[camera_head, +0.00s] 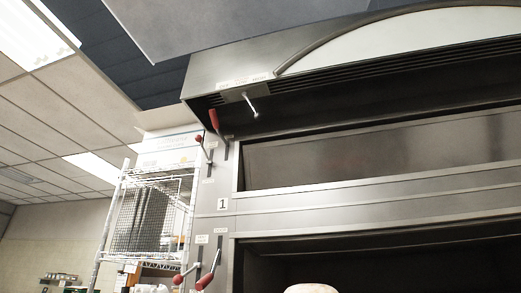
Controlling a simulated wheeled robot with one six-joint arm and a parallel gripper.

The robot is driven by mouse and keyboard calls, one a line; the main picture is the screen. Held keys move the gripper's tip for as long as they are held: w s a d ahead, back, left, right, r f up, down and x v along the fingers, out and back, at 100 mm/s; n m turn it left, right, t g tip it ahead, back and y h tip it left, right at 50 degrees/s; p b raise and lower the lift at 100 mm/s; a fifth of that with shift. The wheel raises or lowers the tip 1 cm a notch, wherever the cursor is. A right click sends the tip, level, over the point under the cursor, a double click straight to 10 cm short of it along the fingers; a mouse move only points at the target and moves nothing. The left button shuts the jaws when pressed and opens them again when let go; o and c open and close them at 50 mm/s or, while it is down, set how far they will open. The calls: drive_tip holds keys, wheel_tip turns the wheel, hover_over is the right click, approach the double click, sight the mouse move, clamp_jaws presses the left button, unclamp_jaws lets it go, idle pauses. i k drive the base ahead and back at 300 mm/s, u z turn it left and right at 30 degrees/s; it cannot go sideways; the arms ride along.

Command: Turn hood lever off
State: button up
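A large steel oven with a hood (225,70) across its top fills the right side. A thin silver lever (250,103) with a pale tip sticks out from a small plate at the hood's lower left edge, slanting down to the right. Small labels (243,81) sit above it, too small to read. Red-handled levers (214,120) are on the oven's left post below the hood, with a red-knobbed one (199,139) beside them. The frame does not show for certain which lever is the hood lever. My gripper is not in view.
More red-handled levers (207,280) are low on the same post, near a "1" plate (223,204). A wire rack (120,215) stands left of the oven. A grey panel (215,22) hangs above. A pinkish rounded thing (310,288) shows at the bottom edge.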

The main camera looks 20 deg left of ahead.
sight(258, 116)
drive_tip(key=k, duration=0.1)
drive_tip(key=u, duration=1.2)
drive_tip(key=i, duration=0.5)
